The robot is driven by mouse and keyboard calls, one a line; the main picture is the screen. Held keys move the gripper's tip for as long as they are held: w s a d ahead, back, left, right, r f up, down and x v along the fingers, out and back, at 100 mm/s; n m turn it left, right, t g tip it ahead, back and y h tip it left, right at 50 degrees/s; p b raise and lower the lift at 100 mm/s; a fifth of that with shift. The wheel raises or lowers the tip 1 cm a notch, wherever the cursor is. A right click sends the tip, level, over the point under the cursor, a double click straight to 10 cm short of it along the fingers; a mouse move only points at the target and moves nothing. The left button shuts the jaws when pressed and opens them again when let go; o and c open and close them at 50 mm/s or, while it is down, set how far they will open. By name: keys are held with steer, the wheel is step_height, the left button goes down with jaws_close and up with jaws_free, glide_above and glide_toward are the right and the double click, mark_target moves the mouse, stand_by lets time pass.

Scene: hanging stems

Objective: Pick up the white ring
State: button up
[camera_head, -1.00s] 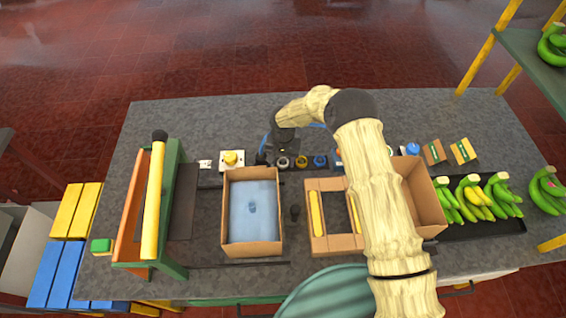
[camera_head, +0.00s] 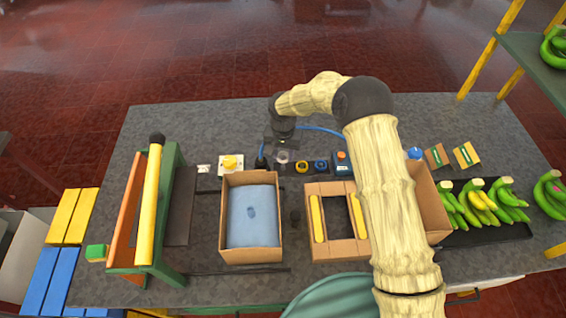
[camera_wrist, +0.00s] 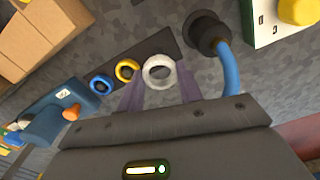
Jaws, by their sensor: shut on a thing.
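The white ring (camera_wrist: 159,71) is between the two fingers of my gripper (camera_wrist: 160,82) in the wrist view, and the fingers are shut on it. In the head view the white ring (camera_head: 282,157) shows just below my dark gripper (camera_head: 283,142), a little above the dark strip (camera_head: 291,166). In the wrist view it looks larger than the yellow ring (camera_wrist: 127,69) and the blue ring (camera_wrist: 101,84), which rest on the strip beside it. The fingers partly cover the ring's lower sides.
A black socket with a blue cable (camera_wrist: 207,33) stands close to the ring. An open box with a blue cushion (camera_head: 232,252) and a cardboard tray with yellow bars (camera_head: 333,248) lie nearer. Bananas (camera_head: 484,205) are at the right.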

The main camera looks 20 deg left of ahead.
steer(key=shift+r+b, duration=0.4)
steer(key=shift+r, duration=1.65)
